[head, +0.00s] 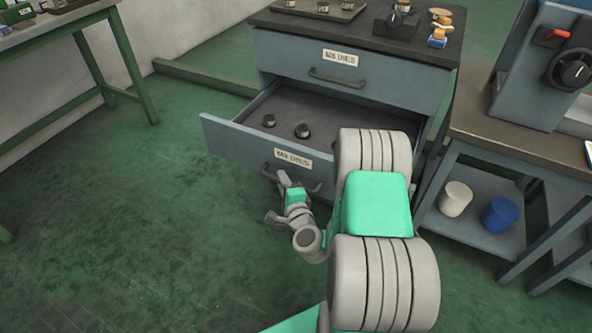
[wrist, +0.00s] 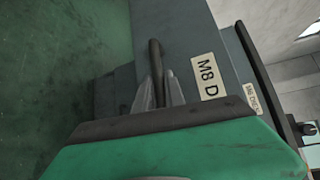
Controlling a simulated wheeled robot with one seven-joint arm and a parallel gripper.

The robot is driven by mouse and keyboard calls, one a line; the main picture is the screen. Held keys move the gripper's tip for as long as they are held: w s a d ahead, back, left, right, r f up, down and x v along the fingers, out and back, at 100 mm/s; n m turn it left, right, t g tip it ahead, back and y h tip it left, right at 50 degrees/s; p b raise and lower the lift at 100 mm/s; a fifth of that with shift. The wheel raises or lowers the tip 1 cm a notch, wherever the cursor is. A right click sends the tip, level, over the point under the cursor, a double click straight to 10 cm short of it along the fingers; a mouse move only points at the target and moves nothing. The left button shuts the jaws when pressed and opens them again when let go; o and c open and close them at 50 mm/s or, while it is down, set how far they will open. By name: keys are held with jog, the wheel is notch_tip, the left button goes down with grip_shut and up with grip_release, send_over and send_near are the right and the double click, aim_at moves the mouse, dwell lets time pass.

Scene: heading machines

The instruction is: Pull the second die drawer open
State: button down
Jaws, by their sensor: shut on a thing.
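The second die drawer (head: 235,141) is the lower one in the grey-blue cabinet and stands well out from it. Its label reads "M8 D..." in the wrist view (wrist: 208,76). Two dark round dies (head: 302,131) sit on its floor toward the left. The drawer's dark bar handle (head: 316,188) is partly hidden by my arm. My gripper (head: 281,179) is at the left part of this handle. In the wrist view, the fingers (wrist: 161,92) are shut on the handle (wrist: 154,58).
The upper drawer (head: 385,84) is closed. A tray (head: 345,12) and small parts lie on the cabinet top. A bench with a machine (head: 540,65) stands at right, with white and blue tubs (head: 500,214) below. A green-legged table (head: 130,60) is at left. Floor left of the drawer is clear.

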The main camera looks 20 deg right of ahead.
jog(key=shift+s+a+b, duration=0.15)
jog(key=shift+s+a, duration=0.6)
jog(key=shift+a, duration=0.2)
jog(key=shift+s+a+b, duration=0.15)
jog(key=shift+s+a, duration=0.6)
jog(key=shift+a, duration=0.15)
jog(key=c, duration=1.4)
grip_release()
jog(key=shift+w, duration=0.1)
jog(key=s+r+b, duration=0.1)
jog(key=s, duration=0.6)
jog(key=shift+s+a+b, duration=0.35)
jog(key=shift+a+b, duration=0.05)
jog(key=shift+a, duration=0.05)
